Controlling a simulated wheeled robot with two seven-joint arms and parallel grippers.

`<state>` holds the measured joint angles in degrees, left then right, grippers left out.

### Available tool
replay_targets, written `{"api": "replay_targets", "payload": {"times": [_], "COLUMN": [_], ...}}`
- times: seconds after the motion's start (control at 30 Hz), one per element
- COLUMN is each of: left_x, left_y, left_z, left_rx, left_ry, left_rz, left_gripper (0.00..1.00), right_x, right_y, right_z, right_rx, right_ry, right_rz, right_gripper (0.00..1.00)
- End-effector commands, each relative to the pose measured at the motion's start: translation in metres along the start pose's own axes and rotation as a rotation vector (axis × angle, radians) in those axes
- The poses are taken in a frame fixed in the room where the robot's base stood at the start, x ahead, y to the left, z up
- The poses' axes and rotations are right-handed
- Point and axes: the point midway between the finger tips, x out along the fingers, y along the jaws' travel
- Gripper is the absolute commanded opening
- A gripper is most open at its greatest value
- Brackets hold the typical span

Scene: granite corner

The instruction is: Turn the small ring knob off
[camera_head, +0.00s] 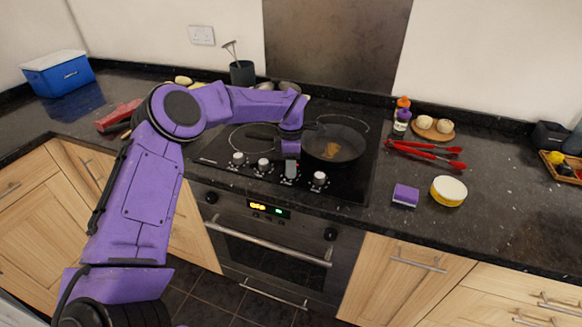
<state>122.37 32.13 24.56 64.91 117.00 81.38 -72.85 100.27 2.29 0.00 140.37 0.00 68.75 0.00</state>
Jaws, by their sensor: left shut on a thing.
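A row of pale control knobs runs along the front of the black hob (218,150). The far-left knob (238,159), the second knob (263,164) and the far-right knob (319,179) are uncovered. My left gripper (291,174) reaches down from above onto the third knob from the left and is shut on it, hiding most of that knob. I cannot read any markings that tell which knob is for the small ring. My right gripper is not in view.
A dark frying pan (346,148) with food in it sits on the hob, close right of my left wrist. Red tongs (425,152), a purple sponge (405,195) and a round yellow-sided tub (448,191) lie on the right counter. The oven (275,240) is below.

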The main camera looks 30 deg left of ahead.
Motion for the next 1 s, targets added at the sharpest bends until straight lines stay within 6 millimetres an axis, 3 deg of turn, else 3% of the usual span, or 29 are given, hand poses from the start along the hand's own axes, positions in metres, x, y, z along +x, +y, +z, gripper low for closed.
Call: {"api": "replay_targets", "payload": {"times": [0.6,1.0], "left_x": [0.001,-0.001], "left_y": [0.001,0.001], "left_z": [-0.001,-0.001], "left_rx": [-0.462,-0.604], "left_ry": [-0.026,-0.031], "left_rz": [0.000,0.002], "left_gripper": [0.07,0.07], "right_x": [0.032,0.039], "right_y": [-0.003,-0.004], "right_z": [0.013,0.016], "right_rx": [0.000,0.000], "right_ry": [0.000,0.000], "right_rz": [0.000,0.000], "right_gripper": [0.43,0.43]}}
